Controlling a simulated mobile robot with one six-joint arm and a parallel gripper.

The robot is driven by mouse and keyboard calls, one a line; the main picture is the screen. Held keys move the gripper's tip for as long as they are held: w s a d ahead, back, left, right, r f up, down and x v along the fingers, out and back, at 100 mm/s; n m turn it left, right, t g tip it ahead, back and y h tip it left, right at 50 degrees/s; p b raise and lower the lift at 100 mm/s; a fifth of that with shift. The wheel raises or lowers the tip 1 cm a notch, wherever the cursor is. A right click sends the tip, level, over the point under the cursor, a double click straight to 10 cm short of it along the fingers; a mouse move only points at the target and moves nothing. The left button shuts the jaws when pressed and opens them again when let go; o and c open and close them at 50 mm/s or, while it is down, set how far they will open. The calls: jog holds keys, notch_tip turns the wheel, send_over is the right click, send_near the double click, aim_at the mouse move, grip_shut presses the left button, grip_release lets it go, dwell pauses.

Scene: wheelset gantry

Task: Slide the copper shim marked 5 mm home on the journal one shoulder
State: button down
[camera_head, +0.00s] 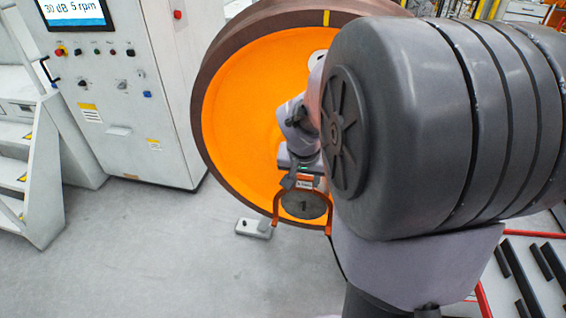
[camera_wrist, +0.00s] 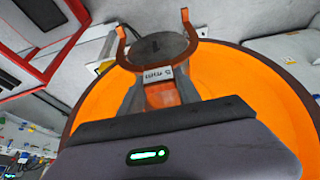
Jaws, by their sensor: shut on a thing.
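The copper shim (camera_wrist: 180,92) is an orange fork with a white tag reading 5 mm (camera_wrist: 158,73). My gripper (camera_wrist: 158,95) is shut on its handle end, between two grey fingers in the wrist view. The shim also shows in the head view (camera_head: 329,218), with its two prongs pointing down. The journal's dark round end face (camera_head: 304,204), marked 1, appears between the prongs; it shows too in the wrist view (camera_wrist: 157,48). The shim's bridge looks close to the journal's edge. I cannot tell whether it touches the journal or the shoulder behind.
The large orange wheel (camera_head: 245,100) with a brown rim stands behind my gripper. A control cabinet (camera_head: 140,130) stands at left, beside white steps (camera_head: 25,180). A small grey box (camera_head: 253,228) is on the floor below the wheel. Open floor lies at lower left.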

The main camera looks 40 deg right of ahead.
jog(key=shift+w+d+p, duration=0.65)
jog(key=shift+w+d, duration=1)
jog(key=shift+d, duration=0.3)
jog(key=shift+w+d+p, duration=0.6)
jog(key=shift+w+d, duration=1.05)
jog(key=shift+d, duration=0.25)
jog(key=shift+w+d+p, duration=0.75)
jog(key=shift+w+d, duration=0.35)
jog(key=shift+d, duration=0.2)
jog(key=shift+w+d+p, duration=0.7)
jog(key=shift+w+d, duration=0.35)
jog(key=shift+d, duration=0.2)
jog(key=shift+w+d, duration=0.2)
dwell(0.3)
jog(key=shift+w+d, duration=0.15)
jog(key=shift+d, duration=0.05)
jog(key=c, duration=0.8)
grip_release()
jog(key=shift+o, duration=0.2)
